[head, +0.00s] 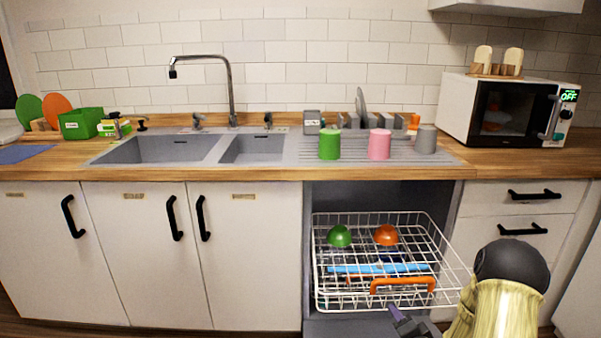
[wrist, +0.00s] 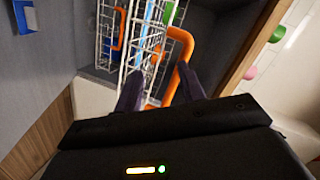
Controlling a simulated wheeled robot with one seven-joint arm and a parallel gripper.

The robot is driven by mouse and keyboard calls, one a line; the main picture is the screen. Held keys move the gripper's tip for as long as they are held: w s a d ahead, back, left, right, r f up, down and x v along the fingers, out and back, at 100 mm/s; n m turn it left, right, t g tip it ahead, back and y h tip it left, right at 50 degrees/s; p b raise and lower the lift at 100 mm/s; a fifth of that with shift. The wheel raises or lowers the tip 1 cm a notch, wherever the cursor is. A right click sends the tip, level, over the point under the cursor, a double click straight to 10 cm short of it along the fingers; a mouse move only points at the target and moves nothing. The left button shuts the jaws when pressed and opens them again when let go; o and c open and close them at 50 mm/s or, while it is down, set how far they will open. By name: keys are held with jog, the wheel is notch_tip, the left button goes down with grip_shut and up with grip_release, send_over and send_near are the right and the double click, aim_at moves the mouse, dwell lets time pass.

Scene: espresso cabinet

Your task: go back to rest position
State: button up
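My gripper (head: 396,314) shows partly at the bottom of the head view, just below the orange handle (head: 402,281) of the pulled-out white wire rack (head: 450,270). In the wrist view, my two dark fingers (wrist: 160,78) are spread apart. The orange handle (wrist: 183,42) shows between and beyond them, and I cannot tell whether they touch it. My pale arm with its dark joint is at the lower right of the head view.
The rack holds a green bowl (head: 339,236), an orange bowl (head: 386,235) and blue items (head: 350,268). Green (head: 330,144), pink (head: 380,144) and grey (head: 425,139) cups stand by the sink (head: 160,149). A microwave (head: 510,108) is at right.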

jog(key=s+a+r+n+g+h, duration=0.1)
jog(key=s+a+r+n+g, duration=0.25)
jog(key=s, duration=0.35)
jog(key=s+a+r+n+g, duration=0.3)
jog(key=s+a+n+g, duration=0.15)
jog(key=s, duration=0.25)
jog(key=s+a+r+n+g+h, duration=0.1)
jog(key=s+a+r+n+g, duration=0.25)
jog(key=s, duration=0.35)
notch_tip(320, 180, up, 33)
jog(key=g+p, duration=0.1)
jog(key=p, duration=3.2)
jog(key=shift+s+r, duration=0.2)
jog(key=shift+s, duration=0.15)
jog(key=shift+f+m, duration=0.1)
jog(key=shift+m, duration=0.15)
